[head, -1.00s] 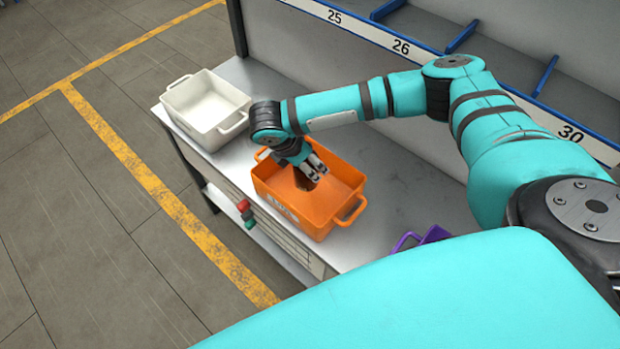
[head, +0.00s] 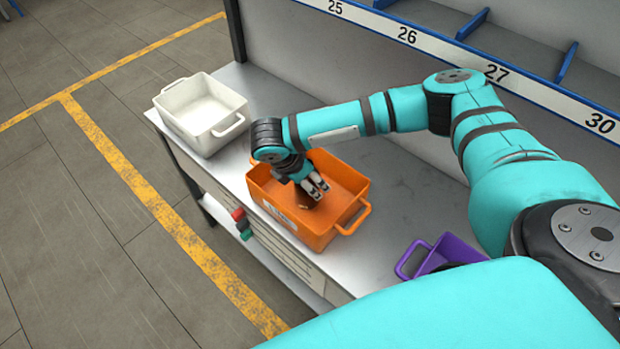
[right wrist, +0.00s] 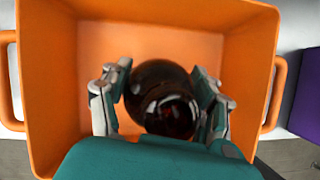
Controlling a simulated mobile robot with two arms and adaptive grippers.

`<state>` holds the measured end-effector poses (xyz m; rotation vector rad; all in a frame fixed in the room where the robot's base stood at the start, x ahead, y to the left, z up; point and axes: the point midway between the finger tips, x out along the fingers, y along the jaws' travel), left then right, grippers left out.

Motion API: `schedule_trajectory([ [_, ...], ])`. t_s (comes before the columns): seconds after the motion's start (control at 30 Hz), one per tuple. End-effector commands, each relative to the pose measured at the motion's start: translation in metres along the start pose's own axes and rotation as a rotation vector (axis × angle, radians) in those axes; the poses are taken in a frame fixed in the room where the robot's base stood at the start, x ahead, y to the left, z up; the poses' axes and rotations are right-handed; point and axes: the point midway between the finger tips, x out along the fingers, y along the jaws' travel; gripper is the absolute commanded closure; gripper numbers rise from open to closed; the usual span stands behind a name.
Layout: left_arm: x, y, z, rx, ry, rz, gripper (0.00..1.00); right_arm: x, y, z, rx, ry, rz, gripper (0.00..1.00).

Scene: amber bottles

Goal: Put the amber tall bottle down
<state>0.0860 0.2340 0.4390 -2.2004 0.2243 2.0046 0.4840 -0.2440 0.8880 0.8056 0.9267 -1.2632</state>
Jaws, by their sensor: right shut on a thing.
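The amber tall bottle (right wrist: 165,100) is dark brown and glossy, seen from above in the right wrist view, between the two fingers of my right gripper (right wrist: 163,105). In the head view only a small brown part of the bottle (head: 303,201) shows below the right gripper (head: 317,188). The gripper is shut on the bottle and reaches down inside the orange crate (head: 312,235). The crate's walls (right wrist: 38,95) surround the bottle in the wrist view. I cannot tell whether the bottle's base touches the crate floor. My left gripper is not in view.
A white crate (head: 185,128) stands at the left end of the grey bench (head: 385,220). A purple crate (head: 425,262) stands on the right, partly hidden by my body. Numbered shelving (head: 440,45) runs behind the bench. Inside the orange crate, room shows around the bottle.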

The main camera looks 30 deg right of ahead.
Motion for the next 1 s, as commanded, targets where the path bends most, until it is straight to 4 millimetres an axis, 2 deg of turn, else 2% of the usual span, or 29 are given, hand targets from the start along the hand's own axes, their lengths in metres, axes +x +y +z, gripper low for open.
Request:
schedule_trajectory([
  [0.03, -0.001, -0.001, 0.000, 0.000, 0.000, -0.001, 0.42, 0.001, 0.000, -0.001, 0.000, 0.000, 0.000, 0.38],
  [0.2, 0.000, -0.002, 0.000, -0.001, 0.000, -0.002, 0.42, 0.001, 0.000, 0.000, 0.000, 0.000, 0.000, 0.16],
  [0.57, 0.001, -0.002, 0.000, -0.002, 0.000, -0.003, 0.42, -0.003, 0.000, 0.001, -0.001, 0.000, 0.002, 0.14],
  [0.67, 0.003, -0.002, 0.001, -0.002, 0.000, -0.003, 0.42, -0.015, 0.001, 0.000, -0.001, 0.002, 0.003, 0.14],
  [1.0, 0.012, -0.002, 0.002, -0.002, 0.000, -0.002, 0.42, -0.086, 0.001, -0.001, -0.001, 0.002, 0.004, 0.14],
])
